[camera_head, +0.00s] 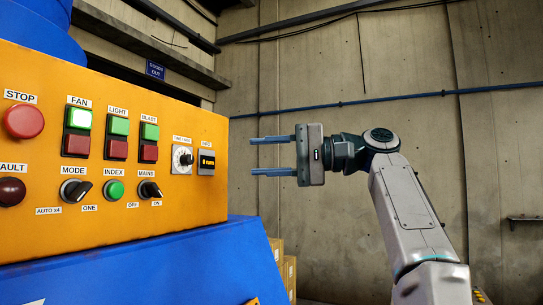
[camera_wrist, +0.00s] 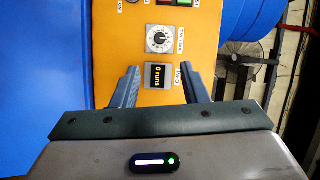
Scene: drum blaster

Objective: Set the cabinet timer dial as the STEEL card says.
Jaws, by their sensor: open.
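The timer dial (camera_head: 182,158) is a round knob on a white square scale, near the right end of the orange panel. It also shows in the wrist view (camera_wrist: 162,39), above a small display reading "0 runs" (camera_wrist: 158,75). Its exact setting is too small to read. My gripper (camera_head: 252,156) is open and empty, to the right of the dial and apart from the panel. In the wrist view its two fingers point toward the panel, on either side of the display, with the dial beyond the tips. No STEEL card is in view.
The orange panel (camera_head: 130,205) also carries a red STOP button (camera_head: 24,121), FAN, LIGHT and BLAST buttons, a MODE switch (camera_head: 76,190), a green INDEX button (camera_head: 114,189) and a MAINS switch (camera_head: 150,189). Blue casing (camera_head: 150,265) slopes below. Boxes (camera_head: 283,262) stand behind.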

